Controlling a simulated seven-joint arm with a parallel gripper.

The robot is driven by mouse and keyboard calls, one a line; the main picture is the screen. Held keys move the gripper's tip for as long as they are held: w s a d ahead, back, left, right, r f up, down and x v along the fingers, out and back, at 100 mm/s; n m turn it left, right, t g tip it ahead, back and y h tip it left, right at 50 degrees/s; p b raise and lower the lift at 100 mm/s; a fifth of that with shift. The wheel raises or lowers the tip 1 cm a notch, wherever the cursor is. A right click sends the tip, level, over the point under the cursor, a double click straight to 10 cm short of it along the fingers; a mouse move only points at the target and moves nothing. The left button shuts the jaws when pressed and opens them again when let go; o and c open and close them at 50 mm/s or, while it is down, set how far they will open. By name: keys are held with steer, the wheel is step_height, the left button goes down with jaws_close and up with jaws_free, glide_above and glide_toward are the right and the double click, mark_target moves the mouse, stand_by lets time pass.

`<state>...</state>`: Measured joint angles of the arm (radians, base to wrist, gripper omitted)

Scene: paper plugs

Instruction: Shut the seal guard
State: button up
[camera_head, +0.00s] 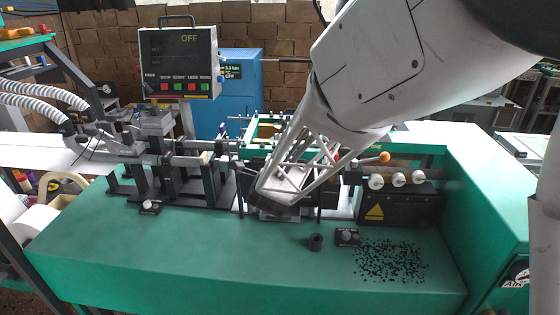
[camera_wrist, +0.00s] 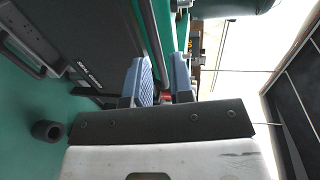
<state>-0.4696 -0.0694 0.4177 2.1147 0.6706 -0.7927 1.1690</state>
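My gripper (camera_wrist: 162,82) is over the middle of the machine. In the wrist view its two grey-blue fingers stand apart, with a gap between them. A dark bar (camera_wrist: 150,42) runs close to the fingertips; I cannot tell whether they touch it. In the head view my arm hides the fingertips and much of the mechanism.
A dark box with a yellow warning triangle (camera_head: 375,212) stands right of my gripper, below an orange-knobbed lever (camera_head: 384,157). A small black cylinder (camera_head: 315,241) and scattered black bits (camera_head: 390,262) lie on the green bench (camera_head: 220,255). The control panel (camera_head: 180,62) reads OFF.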

steer(key=shift+s+r, duration=0.25)
steer(key=shift+s, duration=1)
steer(key=s+d+r+n+g+y, duration=0.1)
steer(key=s+d+r+n+g, duration=0.2)
steer(key=s+d+n, duration=0.25)
steer(key=s+d+r+n+g+y, duration=0.2)
steer(key=s+d+r+n+g, duration=0.1)
steer(key=s+d+n, duration=0.3)
steer(key=s+d+n+g+h, duration=0.1)
steer(key=s+d+n+g, duration=0.1)
steer(key=s+d, duration=0.3)
steer(key=s+d+n+g+h, duration=0.1)
steer(key=s+d, duration=0.3)
steer(key=s, duration=0.7)
steer(key=s+d+n+g+h, duration=0.1)
steer(key=s+d+n+g, duration=0.2)
steer(key=s, duration=0.5)
steer(key=d+g, duration=0.1)
steer(key=d, duration=0.1)
steer(key=shift+s+d, duration=0.25)
steer(key=shift+d, duration=0.05)
steer(key=shift+r, duration=0.1)
stand_by(0.7)
